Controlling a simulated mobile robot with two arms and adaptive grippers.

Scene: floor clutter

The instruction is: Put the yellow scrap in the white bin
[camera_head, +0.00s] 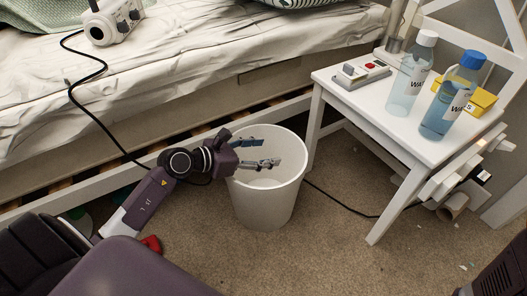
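The white bin (268,207) stands upright on the carpet between the bed and the white chair. My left gripper (262,152) reaches in from the left over the bin's mouth. Its two fingers are spread apart, with nothing visible between them. I see no yellow scrap for certain. The bin's floor is hidden by its front wall, so I cannot tell what lies inside. A yellow object (481,102) lies on the chair behind the bottles; I cannot tell that it is scrap. My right gripper does not show.
The white chair (345,106) holds two bottles (411,76) and a grey device (361,73). A black cable (340,200) runs over the carpet behind the bin. A red object (151,243) lies near my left arm. The carpet right of the bin is mostly clear, with tiny bits.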

